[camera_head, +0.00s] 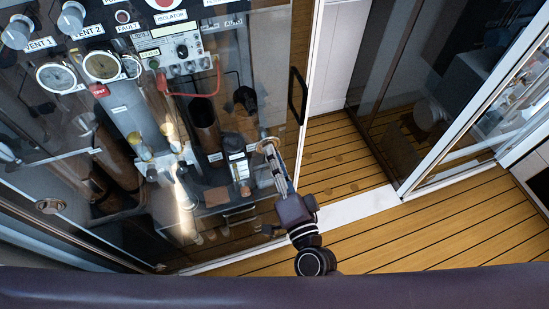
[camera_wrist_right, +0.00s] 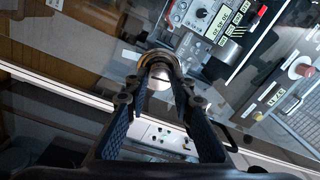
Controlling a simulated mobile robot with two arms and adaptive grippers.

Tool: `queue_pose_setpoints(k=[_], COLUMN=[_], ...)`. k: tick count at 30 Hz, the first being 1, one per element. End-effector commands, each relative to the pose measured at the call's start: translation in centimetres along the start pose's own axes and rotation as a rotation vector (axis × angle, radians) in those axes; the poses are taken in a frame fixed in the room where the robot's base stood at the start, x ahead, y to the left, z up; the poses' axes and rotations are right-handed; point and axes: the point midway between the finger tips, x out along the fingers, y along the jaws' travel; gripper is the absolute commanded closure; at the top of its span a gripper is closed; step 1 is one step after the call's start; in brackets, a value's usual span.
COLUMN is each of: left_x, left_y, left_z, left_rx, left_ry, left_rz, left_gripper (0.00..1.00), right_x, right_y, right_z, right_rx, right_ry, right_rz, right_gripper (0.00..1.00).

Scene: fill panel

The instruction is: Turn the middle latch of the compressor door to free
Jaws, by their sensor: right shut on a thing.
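A glass door (camera_head: 225,110) with a white right edge stands in front of the compressor panel. A small round bronze-coloured latch (camera_head: 265,141) is on the glass near that edge. My right gripper (camera_head: 271,152) reaches up to it from below and is shut on it. In the right wrist view, the latch's round metal face (camera_wrist_right: 158,62) sits between the fingertips of my right gripper (camera_wrist_right: 160,70). The tips hide part of it, and I cannot tell which way it is turned. My left gripper is not in view.
A black door handle (camera_head: 298,95) is above right of my gripper. Another round metal fitting (camera_head: 50,206) is at lower left. Gauges (camera_head: 102,66), pipes and labelled switches show behind the glass. The wooden floor (camera_head: 430,230) at the right is clear.

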Motion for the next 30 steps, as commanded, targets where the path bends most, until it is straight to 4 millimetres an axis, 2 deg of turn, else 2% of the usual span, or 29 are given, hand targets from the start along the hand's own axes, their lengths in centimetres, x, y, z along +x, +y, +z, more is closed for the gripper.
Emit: queue_pose_setpoints(k=[9,26,27,30], left_x=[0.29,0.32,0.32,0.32], left_y=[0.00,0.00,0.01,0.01], left_z=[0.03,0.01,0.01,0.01], left_rx=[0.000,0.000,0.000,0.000], left_ry=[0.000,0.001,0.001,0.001], left_rz=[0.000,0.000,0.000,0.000], left_gripper=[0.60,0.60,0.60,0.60], right_x=[-0.03,-0.03,-0.03,-0.02], right_y=[0.09,0.08,0.08,0.08], right_z=[0.03,0.02,0.02,0.02], right_rx=[0.136,0.167,0.167,0.167], right_ry=[0.006,0.008,0.008,0.008], right_rz=[0.002,0.003,0.003,0.003], right_gripper=[1.00,1.00,0.76,0.65])
